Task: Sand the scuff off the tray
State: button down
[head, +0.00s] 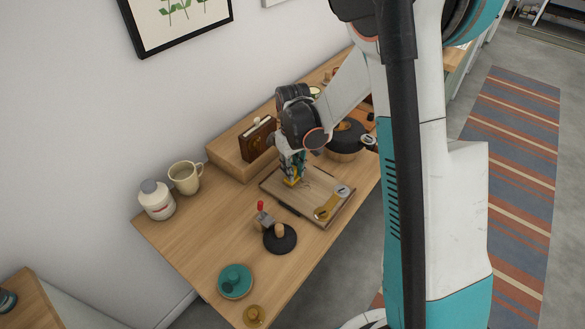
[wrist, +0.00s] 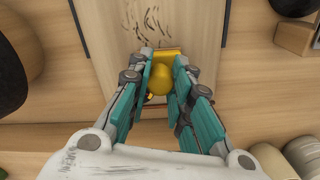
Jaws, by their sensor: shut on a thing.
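The wooden tray (head: 277,194) lies on the table, and its board fills the upper middle of the wrist view (wrist: 105,38). The scuff is a patch of dark, broken streaks (wrist: 150,22) on the tray. My gripper (wrist: 163,78) is shut on a yellow sanding block (wrist: 167,54) with a rounded knob, held between the teal fingers. The block is at the tray, just short of the streaks in the wrist view. I cannot tell whether it touches the surface. In the head view my gripper (head: 292,172) points down over the tray's left part.
A yellow tool (head: 326,208) and a grey round piece (head: 343,190) are at the tray's right end. A red-handled tool (head: 263,214) and black disc (head: 280,240) stand in front. A dark pot (head: 343,152) stands behind, right. A wooden riser (head: 228,160) backs the table.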

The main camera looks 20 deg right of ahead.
jog(key=shift+s+d+r, duration=0.15)
jog(key=shift+s+d, duration=0.55)
jog(key=shift+s, duration=0.35)
jog(key=shift+s+d+f+b, duration=0.1)
jog(key=shift+s+d+b, duration=0.1)
jog(key=shift+s+d, duration=0.4)
jog(key=shift+s+d+f+b, duration=0.15)
jog(key=shift+s+d, duration=0.1)
jog(key=shift+s, duration=0.5)
jog(key=shift+s+d+f+b, duration=0.1)
jog(key=shift+s+d+b, duration=0.1)
jog(key=shift+s+d, duration=0.4)
jog(key=shift+s+a+r, duration=0.1)
jog(key=shift+r, duration=0.05)
